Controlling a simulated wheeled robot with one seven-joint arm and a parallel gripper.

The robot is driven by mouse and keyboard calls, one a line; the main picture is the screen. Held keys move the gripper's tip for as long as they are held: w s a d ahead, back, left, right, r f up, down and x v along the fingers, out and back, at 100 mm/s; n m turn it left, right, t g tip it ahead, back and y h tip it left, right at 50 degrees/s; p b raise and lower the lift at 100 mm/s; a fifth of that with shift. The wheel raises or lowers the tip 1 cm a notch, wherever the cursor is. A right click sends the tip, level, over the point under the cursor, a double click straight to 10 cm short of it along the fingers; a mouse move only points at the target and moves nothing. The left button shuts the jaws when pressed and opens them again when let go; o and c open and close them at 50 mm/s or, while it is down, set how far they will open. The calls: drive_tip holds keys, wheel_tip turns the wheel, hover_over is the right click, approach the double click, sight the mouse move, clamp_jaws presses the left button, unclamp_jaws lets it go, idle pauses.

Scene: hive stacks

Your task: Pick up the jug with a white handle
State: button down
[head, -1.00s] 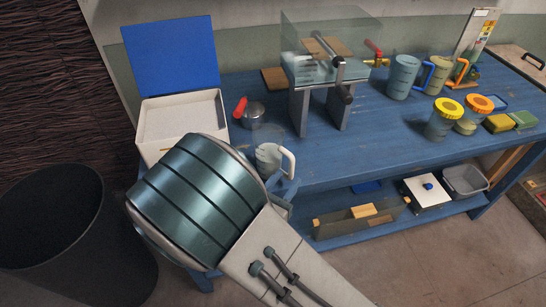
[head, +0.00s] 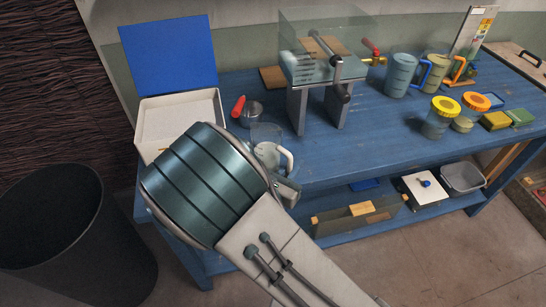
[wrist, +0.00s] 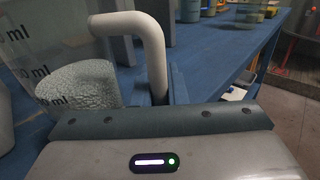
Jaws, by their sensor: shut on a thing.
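The jug (head: 268,136) is clear, with a white handle (head: 285,158) and pale contents low inside. It is upright near the front edge of the blue bench, partly hidden behind my arm in the head view. In the wrist view the clear jug (wrist: 60,42) has volume marks and white granules, and its white handle (wrist: 152,45) runs down to my gripper (wrist: 160,110). My gripper (head: 287,188) is shut on the handle. The fingertips and the jug's base are hidden, so I cannot tell whether it touches the bench.
A red-handled pot (head: 250,113) and an open white box (head: 182,122) with a blue lid are close by. A clear tank (head: 325,62) stands on grey legs behind. Yellow- and orange-lidded jars (head: 437,122) are to the right. A black bin (head: 60,230) stands at left.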

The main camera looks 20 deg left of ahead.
sight(289, 162)
drive_tip(key=shift+r, duration=0.2)
drive_tip(key=shift+r, duration=2.05)
drive_tip(key=d+r+b, duration=0.4)
drive_tip(key=d+r, duration=0.1)
drive_tip(key=d, duration=0.4)
drive_tip(key=shift+d, duration=0.25)
drive_tip(key=b, duration=0.3)
drive_tip(key=shift+s+d+r, duration=0.1)
drive_tip(key=shift+d+r, duration=0.15)
drive_tip(key=shift+d+b, duration=0.1)
drive_tip(key=shift+b, duration=0.25)
drive_tip(key=shift+d+r+b, duration=0.25)
drive_tip(key=shift+d+b, duration=0.05)
drive_tip(key=shift+b, duration=0.5)
